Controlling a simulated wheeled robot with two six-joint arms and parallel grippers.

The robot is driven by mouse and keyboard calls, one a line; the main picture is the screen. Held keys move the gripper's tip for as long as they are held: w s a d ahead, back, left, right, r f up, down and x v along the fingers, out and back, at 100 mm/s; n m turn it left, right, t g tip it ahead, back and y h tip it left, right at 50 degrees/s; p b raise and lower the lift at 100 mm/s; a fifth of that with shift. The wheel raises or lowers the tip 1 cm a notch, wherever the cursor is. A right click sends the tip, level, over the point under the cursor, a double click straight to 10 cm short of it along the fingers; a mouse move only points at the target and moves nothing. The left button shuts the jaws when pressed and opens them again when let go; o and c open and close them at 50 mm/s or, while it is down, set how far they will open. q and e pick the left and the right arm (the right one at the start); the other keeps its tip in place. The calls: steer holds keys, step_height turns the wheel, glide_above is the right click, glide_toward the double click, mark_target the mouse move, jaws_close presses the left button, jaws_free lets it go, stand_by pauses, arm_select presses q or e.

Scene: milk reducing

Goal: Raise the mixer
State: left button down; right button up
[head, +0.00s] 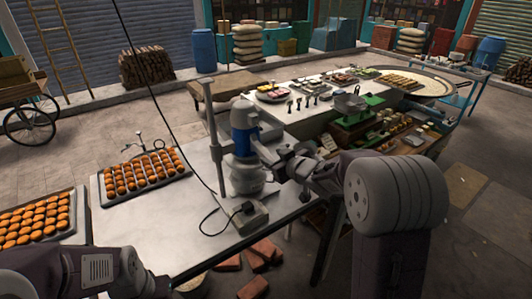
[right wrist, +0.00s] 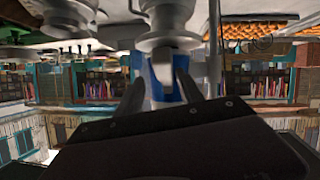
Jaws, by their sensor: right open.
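The mixer (head: 243,142), with a silver top and a blue band around its body, stands upright beside a metal post on the light table. Below it is a round silver part. My right gripper (head: 262,149) reaches it from the right at the height of the blue band. In the right wrist view, which looks upside down, the mixer's blue part (right wrist: 163,72) lies between the two open fingers (right wrist: 158,85); I cannot tell whether they touch it. My left arm shows at the lower left, but its gripper is out of view.
The table (head: 150,225) carries a tray of orange-brown sweets (head: 145,172) and a grey box with a black cable (head: 248,215). Another sweets tray (head: 40,215) is at the far left. Bricks (head: 262,252) lie below the front edge. A market stall (head: 300,113) stands behind.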

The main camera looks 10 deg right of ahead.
mark_target(267, 156)
steer(key=w+a, duration=0.1)
steer(key=w+f, duration=0.1)
steer(key=w+a+p, duration=0.1)
steer(key=w, duration=0.1)
steer(key=shift+a+f, duration=0.15)
steer(key=shift+a, duration=0.2)
steer(key=shift+w+f, duration=0.15)
steer(key=shift+w, duration=0.15)
steer(key=shift+d+f, duration=0.1)
steer(key=shift+d, duration=0.35)
steer(key=shift+s+d, duration=0.1)
steer(key=shift+s, duration=0.05)
steer(key=shift+c, duration=0.5)
steer(key=c, duration=0.5)
steer(key=shift+a, duration=0.25)
jaws_close()
arm_select(q)
steer(key=shift+a+r, duration=0.45)
steer(key=shift+r, duration=0.1)
arm_select(e)
steer(key=shift+r, duration=0.25)
